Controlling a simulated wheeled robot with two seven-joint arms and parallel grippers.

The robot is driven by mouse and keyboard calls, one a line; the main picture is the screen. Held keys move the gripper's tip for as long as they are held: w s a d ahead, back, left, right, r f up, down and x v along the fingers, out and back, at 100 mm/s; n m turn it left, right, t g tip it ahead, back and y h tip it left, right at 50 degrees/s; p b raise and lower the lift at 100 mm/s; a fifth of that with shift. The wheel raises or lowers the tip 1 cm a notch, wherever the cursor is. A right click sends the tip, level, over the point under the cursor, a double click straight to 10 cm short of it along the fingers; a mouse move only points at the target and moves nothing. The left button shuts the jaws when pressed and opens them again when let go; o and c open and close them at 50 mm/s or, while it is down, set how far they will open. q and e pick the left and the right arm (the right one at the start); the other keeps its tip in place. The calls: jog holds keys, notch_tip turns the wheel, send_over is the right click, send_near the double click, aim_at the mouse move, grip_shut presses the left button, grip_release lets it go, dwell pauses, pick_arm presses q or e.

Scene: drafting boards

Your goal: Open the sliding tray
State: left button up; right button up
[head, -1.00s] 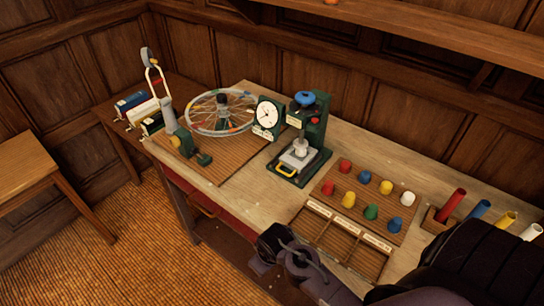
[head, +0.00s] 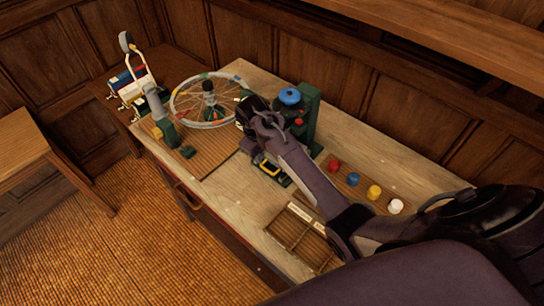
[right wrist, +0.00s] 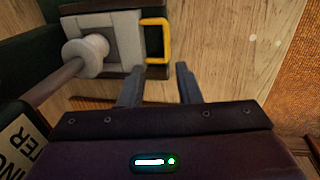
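The sliding tray (right wrist: 121,28) is a pale grey plate with a yellow loop handle (right wrist: 166,40), set in the green press. Its handle also shows in the head view (head: 268,167). A pale round knob on a rod (right wrist: 85,55) stands over the tray in the right wrist view. My right gripper (right wrist: 158,68) is open and empty, its two fingers apart just short of the handle, not around it. In the head view my right arm hides much of the press and the tray. My left gripper is in neither current view.
The press (head: 308,115) has a blue knob on top. A divided wooden box (head: 277,232) and several coloured pegs lie to the right. Bare tabletop (head: 228,193) lies before the press.

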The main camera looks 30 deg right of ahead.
aim_at(265, 168)
jog(key=f, duration=0.3)
jog(key=shift+s+a+f, duration=0.2)
jog(key=shift+s+a, duration=0.05)
jog(key=shift+a, duration=0.15)
jog(key=f, duration=0.2)
jog(key=d+f, duration=0.1)
jog(key=shift+w+f, duration=0.1)
jog(key=shift+w, duration=0.15)
jog(key=shift+d+f, duration=0.1)
jog(key=shift+f, duration=0.1)
jog(key=shift+r, duration=0.1)
grip_shut()
pick_arm(q)
jog(key=shift+s+a+f, duration=0.1)
jog(key=shift+s+a, duration=0.25)
jog(key=shift+a, duration=0.45)
